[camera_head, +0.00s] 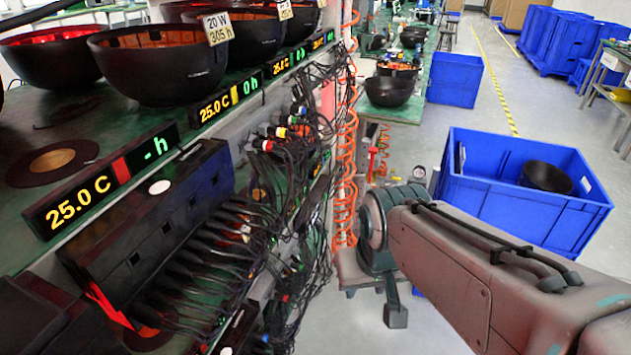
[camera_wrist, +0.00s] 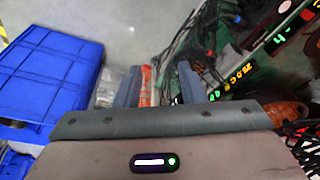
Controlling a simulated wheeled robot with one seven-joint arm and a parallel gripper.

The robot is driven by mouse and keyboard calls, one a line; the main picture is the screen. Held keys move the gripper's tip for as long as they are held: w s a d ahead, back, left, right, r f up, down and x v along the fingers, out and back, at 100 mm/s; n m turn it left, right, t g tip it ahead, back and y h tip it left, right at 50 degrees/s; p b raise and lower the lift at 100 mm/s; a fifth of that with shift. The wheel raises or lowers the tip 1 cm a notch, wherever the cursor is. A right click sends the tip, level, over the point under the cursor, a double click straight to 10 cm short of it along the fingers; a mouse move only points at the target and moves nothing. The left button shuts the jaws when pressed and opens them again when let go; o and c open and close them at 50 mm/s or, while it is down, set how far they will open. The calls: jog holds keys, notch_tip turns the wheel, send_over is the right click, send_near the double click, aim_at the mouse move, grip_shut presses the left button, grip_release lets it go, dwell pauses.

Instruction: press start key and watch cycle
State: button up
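The nearest display (camera_head: 100,188) on the rack's shelf reads 25.0 C and -h, with a red block between. A black box (camera_head: 150,215) below it has a white oval spot (camera_head: 160,187) on top; I cannot tell whether this is the start key. A second display (camera_head: 228,100) reads 25.0 C and 0h with a yellow block. My gripper (camera_head: 385,292) is right of the rack, over the floor, apart from the displays and the box. In the wrist view my gripper (camera_wrist: 160,88) has its fingers apart with nothing between them.
Black bowl-shaped lamps (camera_head: 160,65) stand on the shelf. Bundles of black cables (camera_head: 205,265) and orange coiled cords (camera_head: 345,150) hang along the rack front. A blue crate (camera_head: 490,205) holding a black bowl stands right. The aisle floor beyond is open.

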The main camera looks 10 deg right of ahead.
grip_shut()
dwell(1.5)
